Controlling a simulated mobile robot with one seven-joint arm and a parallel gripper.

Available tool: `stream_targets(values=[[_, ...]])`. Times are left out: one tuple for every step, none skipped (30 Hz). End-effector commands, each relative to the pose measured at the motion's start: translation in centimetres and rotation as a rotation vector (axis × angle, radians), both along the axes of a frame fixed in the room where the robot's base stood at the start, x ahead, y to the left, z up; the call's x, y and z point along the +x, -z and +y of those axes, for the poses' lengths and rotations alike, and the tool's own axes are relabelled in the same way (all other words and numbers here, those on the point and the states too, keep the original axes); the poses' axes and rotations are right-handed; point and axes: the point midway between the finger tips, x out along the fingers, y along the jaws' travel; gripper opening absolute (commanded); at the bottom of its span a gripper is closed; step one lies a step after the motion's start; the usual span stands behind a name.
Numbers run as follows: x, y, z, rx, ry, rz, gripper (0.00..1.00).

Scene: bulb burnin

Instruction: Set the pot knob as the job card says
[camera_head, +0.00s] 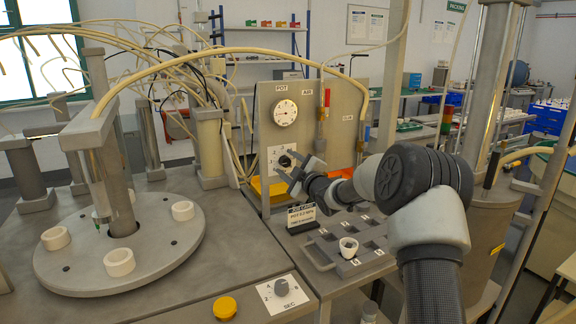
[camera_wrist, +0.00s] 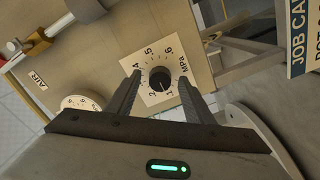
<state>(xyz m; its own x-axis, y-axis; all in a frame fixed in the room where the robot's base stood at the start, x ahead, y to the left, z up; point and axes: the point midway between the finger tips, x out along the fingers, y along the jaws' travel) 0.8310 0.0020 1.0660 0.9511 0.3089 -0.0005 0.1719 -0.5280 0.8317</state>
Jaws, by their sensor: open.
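The black pot knob (camera_wrist: 160,80) sits at the middle of a white scale plate (camera_wrist: 146,62) marked in MPa, with figures such as .2, .4, .5 and .6. It also shows on the grey panel (camera_head: 261,105) in the head view (camera_head: 286,161). I cannot tell its exact setting. My gripper (camera_wrist: 160,84) is open, its two fingers on either side of the knob, with gaps visible. In the head view my gripper (camera_head: 291,172) is at the knob. The job card (camera_head: 302,216) stands below the panel and seems to read POT 0.2 MPa.
A round gauge (camera_head: 285,113) under a POT label is above the knob. A grey compartment tray (camera_head: 318,257) holding a white cup (camera_head: 348,247) lies below my arm. A round turntable (camera_head: 150,250) with white rings stands left. Yellow and orange bins (camera_head: 270,189) sit under the panel.

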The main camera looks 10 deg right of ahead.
Motion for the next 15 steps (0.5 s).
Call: stream_targets(values=[[-0.01, -0.01, 0.0, 0.0, 0.0, 0.0, 0.48], [-0.02, -0.01, 0.0, 0.0, 0.0, 0.0, 0.44], [-0.02, -0.01, 0.0, 0.0, 0.0, 0.0, 0.38], [-0.02, -0.01, 0.0, 0.0, 0.0, 0.0, 0.33], [-0.03, -0.01, -0.01, 0.0, 0.0, 0.0, 0.28], [-0.03, -0.01, -0.01, 0.0, 0.0, 0.0, 0.21], [-0.03, -0.01, -0.01, 0.0, 0.0, 0.0, 0.16], [-0.04, -0.01, -0.02, 0.0, 0.0, 0.0, 0.11], [-0.04, 0.0, -0.01, 0.0, 0.0, 0.0, 0.07], [-0.04, -0.01, -0.02, 0.0, 0.0, 0.0, 0.07], [-0.04, 0.0, -0.01, 0.0, 0.0, 0.0, 0.07], [-0.04, 0.0, -0.01, 0.002, 0.0, 0.001, 0.07], [-0.04, 0.01, -0.02, 0.005, 0.0, 0.002, 0.07], [-0.04, 0.01, -0.02, 0.008, 0.0, 0.002, 0.07], [-0.04, 0.01, -0.02, 0.013, 0.0, 0.004, 0.07]])
